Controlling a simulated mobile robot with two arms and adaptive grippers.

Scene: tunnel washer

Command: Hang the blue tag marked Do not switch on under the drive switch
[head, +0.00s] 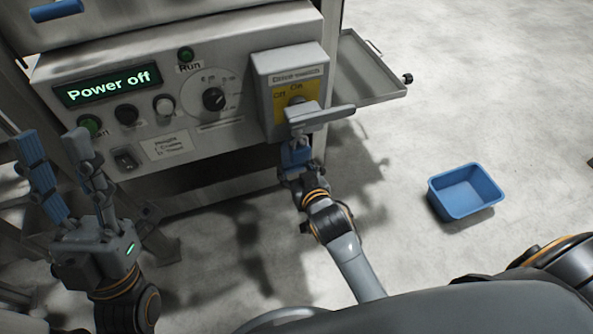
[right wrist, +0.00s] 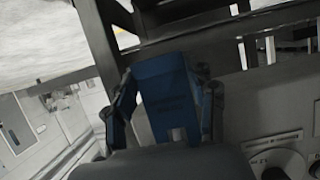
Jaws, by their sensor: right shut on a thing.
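The drive switch is a grey box (head: 287,63) with a yellow plate marked Off and On, on the right of the panel in the head view. Its grey lever (head: 325,115) sticks out to the right. My right gripper (head: 296,166) is just below the switch, shut on the blue tag (head: 293,156). In the right wrist view the tag (right wrist: 167,88) stands between the fingers; its lettering is too dark to read. Whether the tag touches the switch cannot be told. My left gripper (head: 50,142) is open and empty in front of the panel's left end.
The panel has a display (head: 108,86) reading Power off, a green Run button (head: 186,54), a dial (head: 213,99) and other knobs. A grey side shelf (head: 366,72) juts out right of the switch. A blue bin (head: 466,207) stands on clear floor at right.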

